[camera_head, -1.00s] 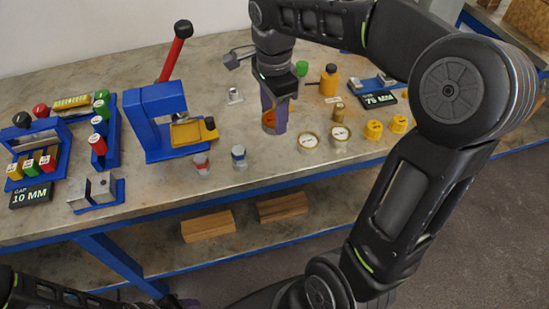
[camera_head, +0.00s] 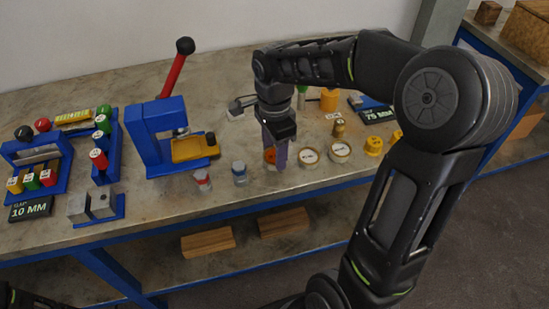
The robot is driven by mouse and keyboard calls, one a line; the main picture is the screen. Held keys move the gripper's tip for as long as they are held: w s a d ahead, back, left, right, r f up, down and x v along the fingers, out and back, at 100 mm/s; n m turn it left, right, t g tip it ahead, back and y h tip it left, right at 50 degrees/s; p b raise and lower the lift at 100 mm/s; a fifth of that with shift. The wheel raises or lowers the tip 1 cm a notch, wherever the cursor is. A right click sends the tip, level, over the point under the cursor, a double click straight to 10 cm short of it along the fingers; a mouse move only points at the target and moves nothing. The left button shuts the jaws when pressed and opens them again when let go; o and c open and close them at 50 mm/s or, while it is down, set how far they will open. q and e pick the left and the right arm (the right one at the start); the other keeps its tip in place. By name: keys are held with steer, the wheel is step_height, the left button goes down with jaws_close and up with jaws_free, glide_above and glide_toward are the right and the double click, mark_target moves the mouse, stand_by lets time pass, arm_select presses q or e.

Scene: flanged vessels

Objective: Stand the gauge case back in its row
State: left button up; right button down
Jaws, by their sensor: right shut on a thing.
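My right gripper (camera_head: 276,157) points down over the bench, left of two round gauge cases. It is shut on a gauge case, an orange-brown piece (camera_head: 269,156) partly hidden by the purple-grey fingers. I cannot tell whether this piece touches the bench. The two other gauge cases, with pale dials and brass rims, lie face up side by side: the nearer-left one (camera_head: 309,158) and the right one (camera_head: 340,151). The held piece is roughly in line with them. My left gripper is out of view.
A small blue-capped vessel (camera_head: 239,173) and a red-capped one (camera_head: 202,181) stand left of the gripper. A blue press (camera_head: 157,136) with a red lever is farther left. Yellow pieces (camera_head: 373,146) stand right of the gauges. A brass piece (camera_head: 338,128) stands behind them.

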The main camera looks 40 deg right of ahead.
steer(key=shift+f, duration=1.4)
steer(key=shift+f, duration=0.25)
steer(key=c, duration=0.6)
jaws_free()
steer(key=shift+r, duration=0.1)
steer(key=shift+c, duration=0.2)
step_height(320, 180, up, 12)
steer(key=shift+r, duration=0.15)
